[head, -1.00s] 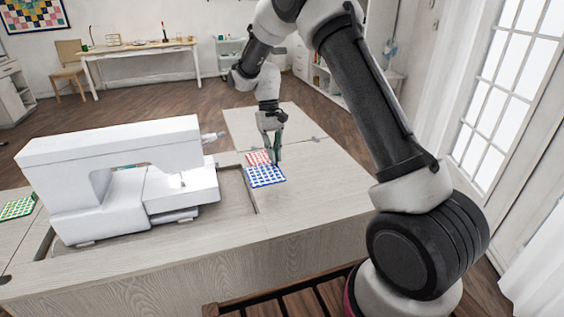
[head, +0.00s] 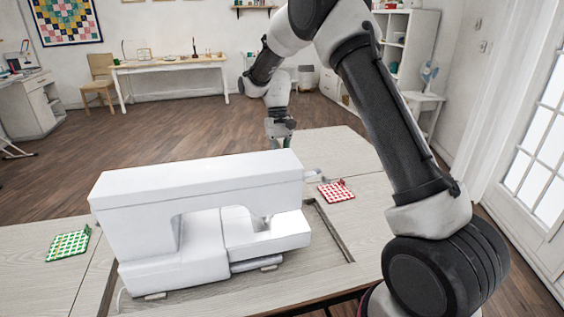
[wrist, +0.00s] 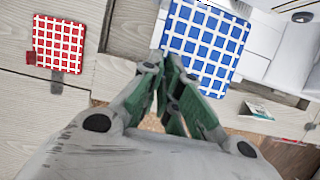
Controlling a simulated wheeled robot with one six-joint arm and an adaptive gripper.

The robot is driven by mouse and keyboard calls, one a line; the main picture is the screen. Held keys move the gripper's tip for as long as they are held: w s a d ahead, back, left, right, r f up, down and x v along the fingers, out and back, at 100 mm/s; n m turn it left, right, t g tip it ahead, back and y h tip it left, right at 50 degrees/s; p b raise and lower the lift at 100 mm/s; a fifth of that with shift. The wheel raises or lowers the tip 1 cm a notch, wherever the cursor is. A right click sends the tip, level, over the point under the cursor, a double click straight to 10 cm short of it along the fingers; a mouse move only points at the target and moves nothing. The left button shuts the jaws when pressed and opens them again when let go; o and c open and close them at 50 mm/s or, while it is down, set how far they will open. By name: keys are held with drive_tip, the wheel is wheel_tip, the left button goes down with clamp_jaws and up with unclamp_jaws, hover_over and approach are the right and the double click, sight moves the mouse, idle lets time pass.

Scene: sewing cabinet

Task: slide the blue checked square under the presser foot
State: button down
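The blue checked square (wrist: 212,40) shows only in the wrist view, at my fingertips. It looks larger than the red square, so it seems raised. My gripper (wrist: 168,66) is shut on its near edge. In the head view my gripper (head: 283,138) is behind the right end of the white sewing machine (head: 200,185), and the machine hides the fingertips and the blue square. The presser foot area (head: 267,218) is under the machine's right head, above the white bed (head: 280,238); the foot itself is too small to make out. White machine parts (wrist: 285,50) are right of the square in the wrist view.
A red checked square (head: 336,191) lies on the table right of the machine; it also shows in the wrist view (wrist: 59,44). A green checked square (head: 68,245) lies at the left. The machine sits in a recess with a raised edge (head: 335,235). The table behind right (head: 330,148) is clear.

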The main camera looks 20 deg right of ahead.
drive_tip(key=shift+a+f, duration=0.1)
drive_tip(key=shift+s+f, duration=1.25)
drive_tip(key=shift+f, duration=0.1)
drive_tip(key=shift+s, duration=0.1)
drive_tip(key=shift+s+f, duration=0.25)
drive_tip(key=shift+f, duration=0.3)
drive_tip(key=shift+s, duration=0.25)
idle(0.3)
drive_tip(key=shift+s, duration=0.9)
drive_tip(key=shift+s, duration=0.2)
